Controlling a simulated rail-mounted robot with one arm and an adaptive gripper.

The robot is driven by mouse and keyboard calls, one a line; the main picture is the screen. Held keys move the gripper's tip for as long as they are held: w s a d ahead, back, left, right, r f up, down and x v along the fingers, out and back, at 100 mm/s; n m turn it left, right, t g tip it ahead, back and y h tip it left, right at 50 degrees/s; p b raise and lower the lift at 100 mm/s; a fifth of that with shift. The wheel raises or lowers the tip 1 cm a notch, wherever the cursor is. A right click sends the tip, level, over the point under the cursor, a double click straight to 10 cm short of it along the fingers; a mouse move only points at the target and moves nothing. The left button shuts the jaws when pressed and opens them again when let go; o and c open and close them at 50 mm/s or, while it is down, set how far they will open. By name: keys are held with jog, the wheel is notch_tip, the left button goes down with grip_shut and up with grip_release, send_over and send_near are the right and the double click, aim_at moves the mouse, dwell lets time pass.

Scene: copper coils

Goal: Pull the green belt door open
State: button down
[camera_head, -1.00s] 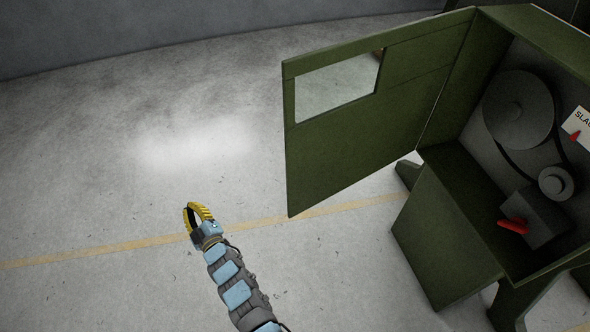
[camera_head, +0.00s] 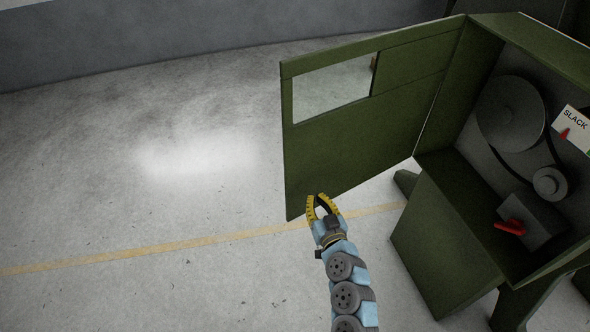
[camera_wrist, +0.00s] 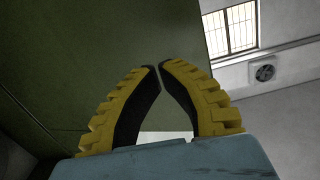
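The green belt door (camera_head: 365,140) stands swung wide open to the left of its green machine housing (camera_head: 445,235), with a rectangular window in its upper part. My gripper (camera_head: 319,198) is by the door's lower free corner in the head view, overlapping its bottom edge; I cannot tell whether it touches. In the wrist view my gripper's yellow, black-padded fingers (camera_wrist: 160,67) curve together, tips almost meeting, with nothing seen between them. The door's green surface (camera_wrist: 120,45) fills much of the wrist view behind the fingers.
Inside the housing are a large pulley (camera_head: 511,112), a smaller pulley (camera_head: 549,184), a red handle (camera_head: 510,228) and a "SLACK" sign (camera_head: 574,128). The concrete floor (camera_head: 130,200) on the left is clear. A barred window (camera_wrist: 229,28) and wall fan (camera_wrist: 263,72) show beyond.

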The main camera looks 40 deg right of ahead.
aim_at(293, 164)
jog(key=s+a+r+n+t+y, duration=0.2)
jog(key=s+a+r+n+y, duration=0.15)
jog(key=s+r, duration=0.3)
jog(key=shift+y, duration=0.35)
jog(key=w+d, duration=0.1)
jog(key=w, duration=0.4)
jog(key=w+d, duration=0.1)
jog(key=w, duration=0.4)
jog(key=w+d, duration=0.1)
jog(key=w, duration=0.3)
jog(key=shift+w+d+r+b, duration=0.1)
jog(key=shift+w+d+b, duration=0.1)
jog(key=shift+w+b, duration=0.2)
